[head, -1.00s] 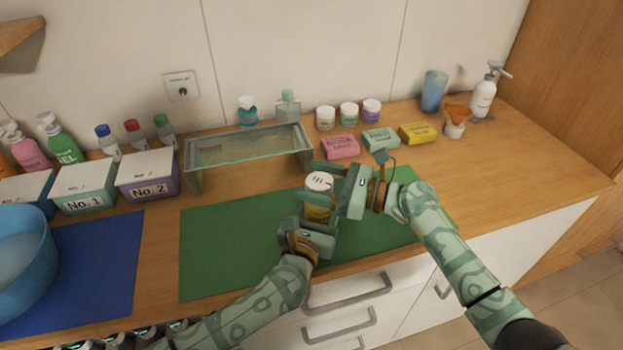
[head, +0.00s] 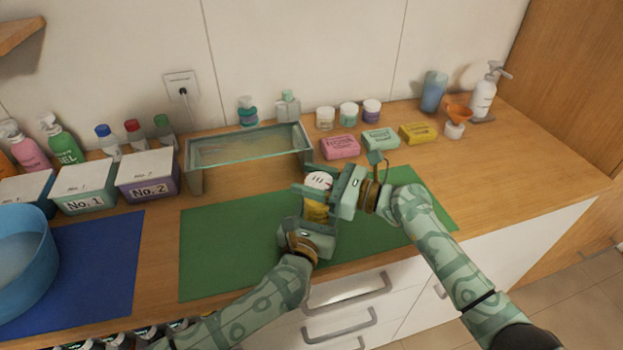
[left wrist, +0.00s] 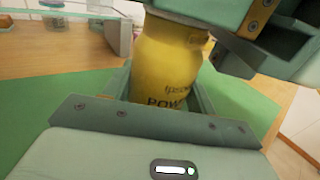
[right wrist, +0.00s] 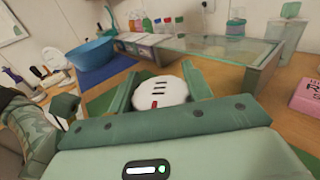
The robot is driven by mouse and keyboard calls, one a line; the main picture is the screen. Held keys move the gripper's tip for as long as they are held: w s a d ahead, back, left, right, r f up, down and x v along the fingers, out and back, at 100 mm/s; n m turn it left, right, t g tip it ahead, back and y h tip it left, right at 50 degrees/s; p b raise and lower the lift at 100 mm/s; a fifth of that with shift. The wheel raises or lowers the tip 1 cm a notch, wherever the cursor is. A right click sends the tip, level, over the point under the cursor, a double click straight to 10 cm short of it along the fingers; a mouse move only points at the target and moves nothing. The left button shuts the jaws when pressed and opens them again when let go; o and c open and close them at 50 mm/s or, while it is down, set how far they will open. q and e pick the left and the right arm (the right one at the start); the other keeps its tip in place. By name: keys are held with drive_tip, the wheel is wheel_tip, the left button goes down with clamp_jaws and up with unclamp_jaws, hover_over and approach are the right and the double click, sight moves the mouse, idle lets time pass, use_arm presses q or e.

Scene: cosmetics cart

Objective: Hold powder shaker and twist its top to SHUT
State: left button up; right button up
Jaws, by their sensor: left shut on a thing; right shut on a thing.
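The powder shaker has a yellow body (head: 315,211) and a white round top (head: 319,180) with dark slots and a small red mark. It stands roughly upright over the green mat (head: 230,245). My left gripper (head: 312,222) is shut on the yellow body, which also shows between its fingers in the left wrist view (left wrist: 165,65). My right gripper (head: 325,185) is shut on the white top, seen between its fingers in the right wrist view (right wrist: 160,92). The fingers hide parts of the shaker, and I cannot tell whether its bottom touches the mat.
A glass-topped stand (head: 250,147) is behind the shaker. Pink (head: 340,147), green (head: 380,139) and yellow (head: 419,133) boxes lie behind my right gripper. Labelled bins (head: 147,175) and a blue basin (head: 22,255) are at left. The green mat is otherwise clear.

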drive_tip(key=m+t+h, duration=0.1)
drive_tip(key=t, duration=0.1)
drive_tip(key=m+t+h, duration=0.1)
drive_tip(key=m+t, duration=0.1)
drive_tip(key=shift+w+d+f+t+h, duration=0.1)
drive_tip(key=shift+w+d+t+h, duration=0.05)
drive_tip(key=shift+t+h, duration=0.2)
drive_tip(key=shift+w+r+m+t+h, duration=0.1)
drive_tip(key=shift+r+m+t+h, duration=0.05)
drive_tip(key=shift+m+t+h, duration=0.6)
drive_tip(key=shift+r+m+t+h, duration=0.1)
drive_tip(key=shift+m+t+h, duration=0.5)
drive_tip(key=shift+m+t, duration=0.2)
drive_tip(key=shift+w+d+f+m+h, duration=0.1)
drive_tip(key=shift+m+h, duration=0.15)
drive_tip(key=shift+h, duration=0.15)
drive_tip(key=o, duration=1)
drive_tip(key=v, duration=1.2)
drive_tip(key=shift+f, duration=0.15)
